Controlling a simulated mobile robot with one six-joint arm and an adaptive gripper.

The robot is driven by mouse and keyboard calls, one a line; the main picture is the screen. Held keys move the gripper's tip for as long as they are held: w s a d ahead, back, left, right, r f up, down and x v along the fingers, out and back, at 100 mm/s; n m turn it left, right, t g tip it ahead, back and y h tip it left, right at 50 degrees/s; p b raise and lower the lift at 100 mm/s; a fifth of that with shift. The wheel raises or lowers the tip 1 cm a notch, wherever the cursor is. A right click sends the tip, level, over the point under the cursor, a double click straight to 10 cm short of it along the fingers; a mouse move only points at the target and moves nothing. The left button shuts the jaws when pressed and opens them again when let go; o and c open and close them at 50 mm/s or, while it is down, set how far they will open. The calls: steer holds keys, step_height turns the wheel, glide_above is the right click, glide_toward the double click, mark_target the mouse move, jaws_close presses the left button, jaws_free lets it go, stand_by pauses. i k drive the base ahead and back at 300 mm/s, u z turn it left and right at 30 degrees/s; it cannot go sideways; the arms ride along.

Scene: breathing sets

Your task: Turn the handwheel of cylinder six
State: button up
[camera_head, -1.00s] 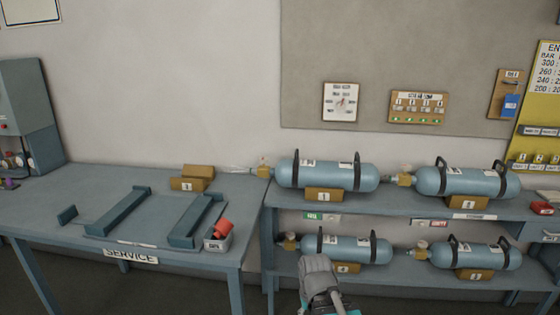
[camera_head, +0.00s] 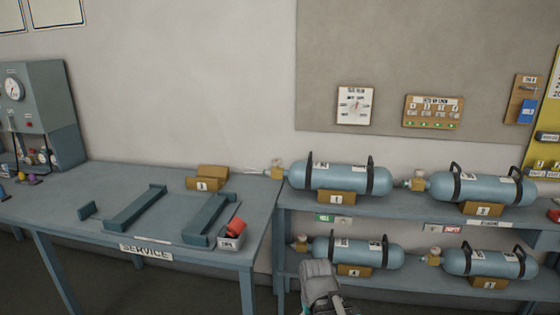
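No cylinder that I can read as number six is in view. Several blue-grey cylinders lie on a two-level rack, each with a brass valve and black straps. The upper left one (camera_head: 312,176) has a tag reading 1, and the upper right one (camera_head: 470,187) has a tag that looks like 2. The lower left one (camera_head: 345,251) has a tag that looks like 4. The tag of the lower right one (camera_head: 515,263) is too small to read surely. A grey part of my arm shows at the bottom centre, in front of the rack. My gripper's fingers do not show.
The service bench (camera_head: 80,235) stands left of the rack with cradle bars (camera_head: 136,207), a numbered block (camera_head: 207,184) and a small bin (camera_head: 230,242) holding something red. A grey gauge cabinet (camera_head: 45,110) stands at far left. Boards hang on the back wall.

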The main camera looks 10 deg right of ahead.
mark_target(278, 162)
steer(key=u, duration=0.05)
steer(key=i, duration=0.9)
steer(key=z, duration=0.05)
